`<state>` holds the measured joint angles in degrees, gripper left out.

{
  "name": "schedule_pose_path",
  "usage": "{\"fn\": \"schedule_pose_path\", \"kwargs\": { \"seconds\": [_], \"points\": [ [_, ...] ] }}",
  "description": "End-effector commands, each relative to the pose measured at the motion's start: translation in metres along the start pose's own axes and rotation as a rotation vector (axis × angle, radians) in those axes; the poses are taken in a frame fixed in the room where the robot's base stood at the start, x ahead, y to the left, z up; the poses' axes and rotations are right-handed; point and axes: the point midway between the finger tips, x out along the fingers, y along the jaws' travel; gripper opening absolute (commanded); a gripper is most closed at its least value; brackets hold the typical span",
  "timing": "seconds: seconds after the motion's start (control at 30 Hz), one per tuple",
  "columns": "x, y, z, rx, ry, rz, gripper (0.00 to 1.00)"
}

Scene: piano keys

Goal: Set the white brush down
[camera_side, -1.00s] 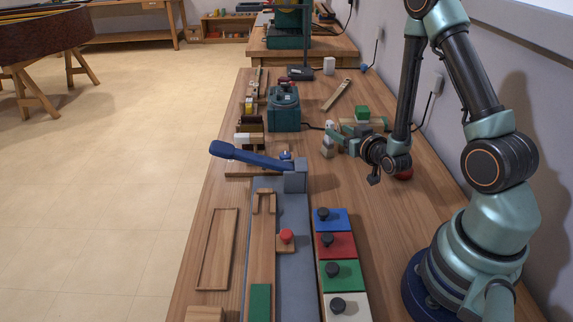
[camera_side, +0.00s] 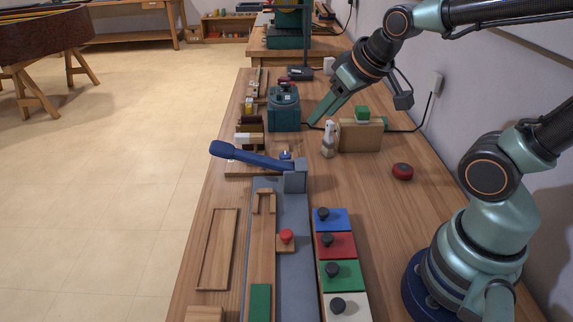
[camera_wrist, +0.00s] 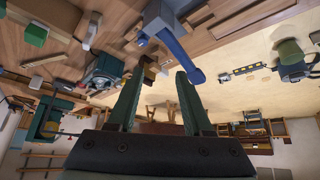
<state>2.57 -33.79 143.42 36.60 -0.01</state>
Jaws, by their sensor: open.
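My gripper (camera_side: 316,120) is raised over the bench behind the spray bottle, pointing down and left, with its green fingers. In the wrist view the two fingers (camera_wrist: 157,85) stand apart with nothing between them. A small white piece (camera_side: 248,139) with a dark brown piece behind it sits at the bench's left side, left of the teal machine. It may be the white brush, but it is too small to be sure. My gripper is well to its right and apart from it. I cannot make out a white brush for certain in the wrist view.
A teal machine (camera_side: 284,105) stands left of my gripper. A spray bottle (camera_side: 328,141) and a wooden box (camera_side: 361,136) with a green block on top stand in front. A blue lever (camera_side: 250,157) crosses the bench.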

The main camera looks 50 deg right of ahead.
Motion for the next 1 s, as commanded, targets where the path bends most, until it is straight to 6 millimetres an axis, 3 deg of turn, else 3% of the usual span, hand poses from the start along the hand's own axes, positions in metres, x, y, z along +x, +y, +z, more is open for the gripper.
{"fn": "schedule_pose_path", "kwargs": {
  "seconds": [0.03, 0.17, 0.2, 0.67, 0.83, 1.0],
  "points": [
    [-0.013, -0.005, 0.005, -0.013, -0.017, -0.009, 0.51],
    [-0.031, -0.011, 0.021, -0.032, -0.072, -0.02, 0.51],
    [-0.034, -0.012, 0.024, -0.035, -0.083, -0.022, 0.6],
    [-0.037, -0.013, 0.028, -0.038, -0.098, -0.023, 0.6],
    [-0.024, -0.008, 0.019, -0.035, -0.075, -0.014, 0.6],
    [0.019, 0.013, -0.007, -0.028, 0.018, 0.021, 0.6]
  ]
}}
